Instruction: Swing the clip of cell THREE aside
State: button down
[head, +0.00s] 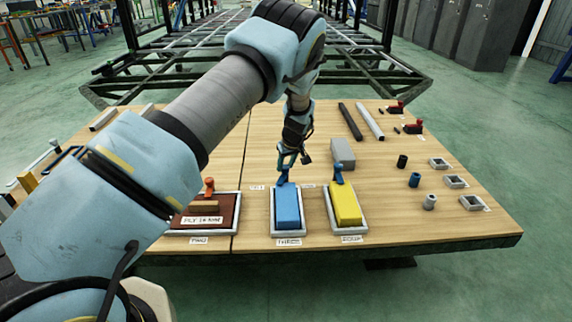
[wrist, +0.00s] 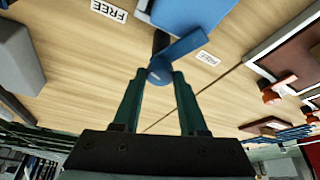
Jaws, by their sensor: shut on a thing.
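The middle tray (head: 273,215) holds a blue block (head: 288,208), and its small front label looks like THREE. A blue clip (head: 282,180) stands at the tray's far edge. In the wrist view the clip (wrist: 185,50) has a rounded end between my fingertips and a flat arm slanting up to the right, beside the blue block (wrist: 195,12). My gripper (head: 284,167) reaches down over the clip from behind the tray. In the wrist view my gripper (wrist: 160,77) is shut on the clip's rounded end. The fingertips partly hide the clip's lower part.
To the right, a yellow block (head: 345,206) sits in its own tray with a blue clip (head: 339,174). To the left is a brown-red tray (head: 226,222) with an orange clip (head: 209,188). A grey block (head: 342,152) stands behind. FREE labels (wrist: 108,10) flank the clip.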

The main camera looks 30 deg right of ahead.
jog(key=m+h, duration=0.1)
jog(key=m, duration=0.3)
jog(key=m+h, duration=0.1)
jog(key=m, duration=0.1)
jog(key=shift+w+a+g+h+p, duration=0.1)
jog(key=shift+a+g+h+p, duration=0.2)
jog(key=shift+g+p, duration=0.1)
jog(key=m+g+h, duration=0.1)
jog(key=m, duration=0.3)
jog(key=shift+w+m, duration=0.1)
jog(key=shift+m, duration=0.2)
jog(key=shift+m+g, duration=0.6)
jog(key=shift+m, duration=0.7)
jog(key=shift+h, duration=0.3)
jog(key=shift+c, duration=2.2)
grip_release()
jog(key=shift+r, duration=0.1)
